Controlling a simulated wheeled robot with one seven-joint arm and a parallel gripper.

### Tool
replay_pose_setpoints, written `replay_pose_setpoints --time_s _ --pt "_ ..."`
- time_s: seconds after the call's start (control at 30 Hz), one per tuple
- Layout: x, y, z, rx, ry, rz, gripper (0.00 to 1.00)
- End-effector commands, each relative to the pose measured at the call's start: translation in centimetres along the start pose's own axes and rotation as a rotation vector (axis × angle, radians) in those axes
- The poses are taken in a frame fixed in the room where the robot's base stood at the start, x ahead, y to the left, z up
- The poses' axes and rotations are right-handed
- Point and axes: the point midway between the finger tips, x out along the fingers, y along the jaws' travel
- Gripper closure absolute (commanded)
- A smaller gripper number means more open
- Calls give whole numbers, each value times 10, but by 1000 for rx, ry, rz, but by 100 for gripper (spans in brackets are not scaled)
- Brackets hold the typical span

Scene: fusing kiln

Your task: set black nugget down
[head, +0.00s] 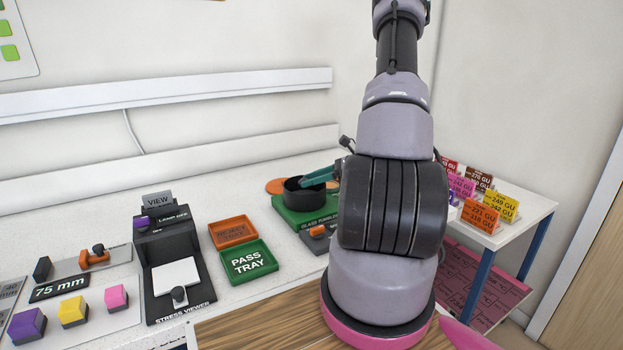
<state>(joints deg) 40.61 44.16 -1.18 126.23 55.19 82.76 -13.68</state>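My gripper (310,180) shows as teal fingers reaching left from behind my arm, with the tips over the black round bowl (300,196). The bowl stands on a green base whose lettering is partly hidden. I cannot make out a nugget between the fingers or inside the bowl, and the gap between the fingers is too small to judge. A small black block (42,268) sits at the far left beside a grey bar; I cannot tell whether it is the black nugget.
The green pass tray (263,274) and orange reject tray (248,240) look empty. The stress viewer (150,245) stands left of them. Purple (27,325), yellow (72,311) and pink (116,297) blocks are at front left. Labelled cards (480,215) stand on a side table at right.

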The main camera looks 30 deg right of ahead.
Motion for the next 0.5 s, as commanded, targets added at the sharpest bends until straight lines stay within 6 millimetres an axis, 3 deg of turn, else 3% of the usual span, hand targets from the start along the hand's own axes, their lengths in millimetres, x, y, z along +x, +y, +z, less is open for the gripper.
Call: replay_pose_setpoints --time_s 0.03,0.07,0.37,0.5 --pt "0 0 0 0 0 0 33" --pt "0 0 0 0 0 0 26" --pt "0 0 1 0 0 0 26" --pt "-4 0 10 -2 0 -1 26"
